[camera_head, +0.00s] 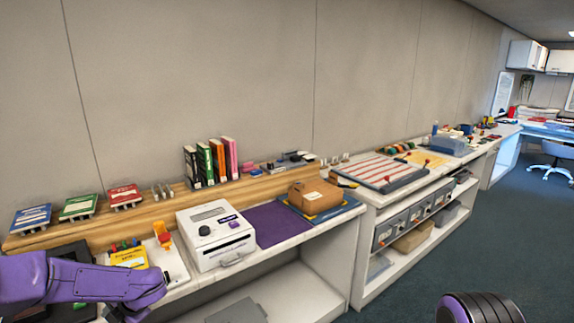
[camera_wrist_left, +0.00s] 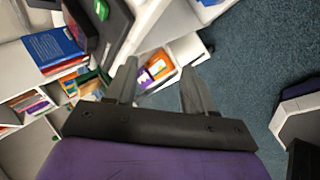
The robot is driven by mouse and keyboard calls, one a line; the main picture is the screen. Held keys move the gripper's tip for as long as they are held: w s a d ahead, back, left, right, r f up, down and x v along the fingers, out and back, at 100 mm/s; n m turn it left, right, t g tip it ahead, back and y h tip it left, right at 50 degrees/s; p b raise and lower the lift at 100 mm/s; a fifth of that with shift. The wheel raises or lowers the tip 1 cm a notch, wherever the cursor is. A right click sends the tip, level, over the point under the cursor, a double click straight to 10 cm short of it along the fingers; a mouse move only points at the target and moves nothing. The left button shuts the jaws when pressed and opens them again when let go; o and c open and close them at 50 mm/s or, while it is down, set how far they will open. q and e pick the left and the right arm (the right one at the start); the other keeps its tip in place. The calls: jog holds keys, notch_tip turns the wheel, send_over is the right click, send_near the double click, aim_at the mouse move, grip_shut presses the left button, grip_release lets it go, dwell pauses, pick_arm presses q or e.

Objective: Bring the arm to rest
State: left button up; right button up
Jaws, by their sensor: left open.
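My left arm (camera_head: 85,280) comes in purple from the lower left in the head view, in front of the wooden ledge and counter. Its gripper does not show there. In the left wrist view my left gripper (camera_wrist_left: 159,72) has its two dark fingers apart, with nothing between them. Beyond the fingers are a white shelf unit with books and the blue-green carpet. My right gripper is not in view.
A striped board (camera_head: 380,172) lies farther right. Open carpet (camera_head: 480,235) is at the right.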

pick_arm(q)
jog(key=s+d+f+m+t+h, duration=0.1)
jog(key=s+d+f+m+t, duration=0.55)
jog(key=s+f+m, duration=0.65)
jog(key=s+d+f+m+g+h, duration=0.1)
jog(key=s+d+f+m, duration=0.1)
jog(key=s+m, duration=0.2)
jog(key=s+d+f+m+g+h+b, duration=0.1)
jog(key=s+d+f+m+g, duration=0.1)
jog(key=s, duration=0.7)
jog(key=s+d+f+m+g+h, duration=0.1)
jog(key=s+d+f+m, duration=0.1)
jog(key=s+f+m, duration=0.2)
jog(key=s+m, duration=0.2)
jog(key=s, duration=0.1)
jog(key=shift+s+d+f+g+h+b, duration=0.25)
jog(key=shift+s+d+g+h+b, duration=0.05)
jog(key=shift+s+g+b, duration=0.05)
